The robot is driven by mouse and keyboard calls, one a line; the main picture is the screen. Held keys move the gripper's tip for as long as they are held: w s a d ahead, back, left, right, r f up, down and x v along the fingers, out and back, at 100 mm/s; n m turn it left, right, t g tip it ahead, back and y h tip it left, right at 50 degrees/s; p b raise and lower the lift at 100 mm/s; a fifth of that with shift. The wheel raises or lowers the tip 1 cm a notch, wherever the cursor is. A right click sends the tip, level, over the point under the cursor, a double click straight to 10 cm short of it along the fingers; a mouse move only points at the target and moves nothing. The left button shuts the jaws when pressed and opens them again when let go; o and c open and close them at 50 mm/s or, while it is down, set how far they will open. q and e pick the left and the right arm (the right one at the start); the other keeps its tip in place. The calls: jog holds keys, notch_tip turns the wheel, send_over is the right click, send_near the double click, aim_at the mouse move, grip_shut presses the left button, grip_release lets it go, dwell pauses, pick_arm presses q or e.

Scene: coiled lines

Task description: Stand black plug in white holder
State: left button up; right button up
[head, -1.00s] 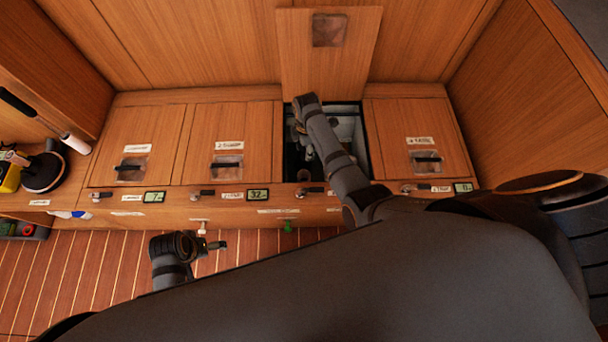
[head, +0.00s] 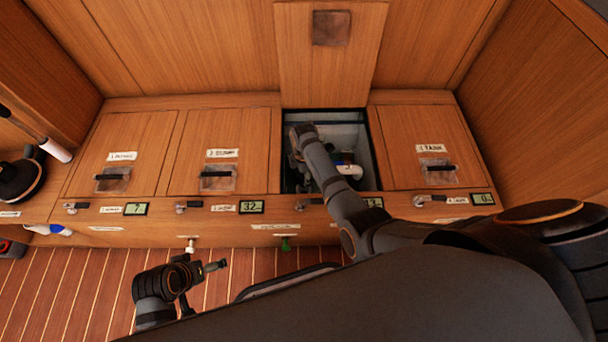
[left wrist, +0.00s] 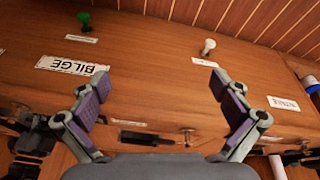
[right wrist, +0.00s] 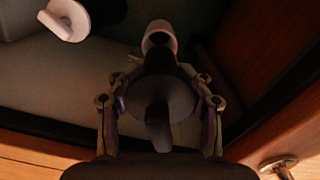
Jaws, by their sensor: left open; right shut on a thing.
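My right gripper (right wrist: 160,110) is shut on a dark, rounded piece with a tab, which appears to be the black plug (right wrist: 157,98). It is down inside the open compartment. Just beyond the plug is a white round cup-like piece (right wrist: 158,36), possibly the white holder. I cannot tell whether the plug touches it or sits in it. In the head view my right gripper (head: 304,172) is at the left side of the compartment, with its fingertips and the plug mostly hidden. My left gripper (left wrist: 160,100) is open and empty, facing the locker front.
The open compartment (head: 374,150) has a dark rim and its lid (head: 330,70) stands upright behind. Green (head: 284,244) and white (head: 190,244) knobs stick out of the front panel.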

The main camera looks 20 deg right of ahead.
notch_tip(320, 180, down, 2)
jog(key=shift+f+b, duration=0.2)
jog(key=shift+b, duration=0.8)
pick_arm(q)
jog(key=f, duration=0.1)
jog(key=f+t, duration=0.1)
jog(key=d+f+t, duration=0.1)
jog(key=shift+w+f+h, duration=0.1)
jog(key=shift+w+h, duration=0.2)
jog(key=shift+w, duration=0.05)
pick_arm(e)
jog(key=shift+f, duration=0.15)
pick_arm(q)
jog(key=shift+r, duration=0.45)
jog(key=shift+p, duration=0.3)
jog(key=shift+r+p, duration=0.35)
jog(key=shift+r, duration=0.05)
jog(key=shift+r+p, duration=0.35)
jog(key=shift+f, duration=0.1)
